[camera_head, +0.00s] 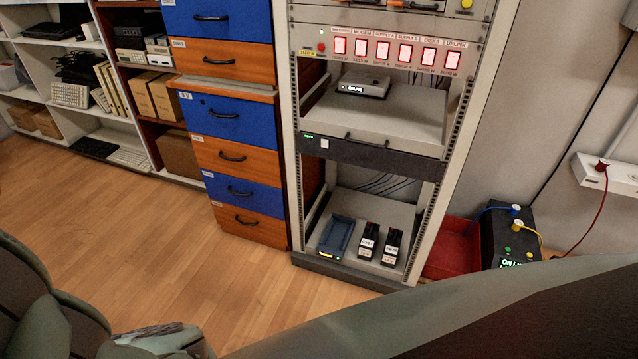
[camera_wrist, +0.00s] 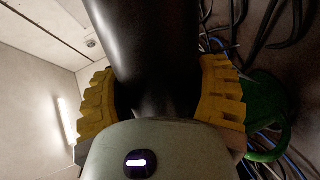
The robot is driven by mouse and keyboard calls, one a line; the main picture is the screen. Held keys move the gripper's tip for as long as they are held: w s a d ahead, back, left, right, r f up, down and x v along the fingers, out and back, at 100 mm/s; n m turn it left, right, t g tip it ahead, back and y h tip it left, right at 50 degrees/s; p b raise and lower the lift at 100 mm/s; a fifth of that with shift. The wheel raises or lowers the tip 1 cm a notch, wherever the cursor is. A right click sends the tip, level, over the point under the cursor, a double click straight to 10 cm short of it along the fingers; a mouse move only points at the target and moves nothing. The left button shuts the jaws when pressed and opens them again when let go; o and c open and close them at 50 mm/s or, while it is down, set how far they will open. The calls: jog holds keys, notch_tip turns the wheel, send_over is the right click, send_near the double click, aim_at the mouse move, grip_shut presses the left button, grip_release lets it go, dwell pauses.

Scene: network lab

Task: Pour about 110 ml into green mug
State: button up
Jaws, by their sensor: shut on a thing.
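In the wrist view, my gripper (camera_wrist: 160,98) has its yellow ribbed fingers closed on both sides of a dark, smooth, cylindrical vessel (camera_wrist: 143,45). The vessel runs up out of the top of the picture, so its mouth and any liquid are hidden. A green mug (camera_wrist: 264,97) with a looped handle is at the right, partly hidden behind the right finger. I cannot tell how far it is from the vessel or what is in it. Neither the mug, the vessel nor my gripper shows in the head view.
Dark and blue cables (camera_wrist: 285,25) lie around the mug. A pale panel (camera_wrist: 35,45) is at left. In the head view stand an equipment rack (camera_head: 284,190), blue and orange drawers (camera_head: 226,118), a red bin (camera_head: 455,248) and a black power unit (camera_head: 508,240). The wooden floor (camera_head: 130,235) is clear at left.

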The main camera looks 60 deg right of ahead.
jog(key=shift+w+r+n, duration=0.1)
jog(key=shift+r+n, duration=0.2)
jog(key=shift+d, duration=0.1)
jog(key=shift+w+d, duration=0.15)
jog(key=shift+w, duration=0.1)
jog(key=shift+w+d+r+b, duration=0.1)
jog(key=shift+b, duration=0.2)
jog(key=shift+r+n+b, duration=0.3)
jog(key=shift+n, duration=0.1)
dwell(1.8)
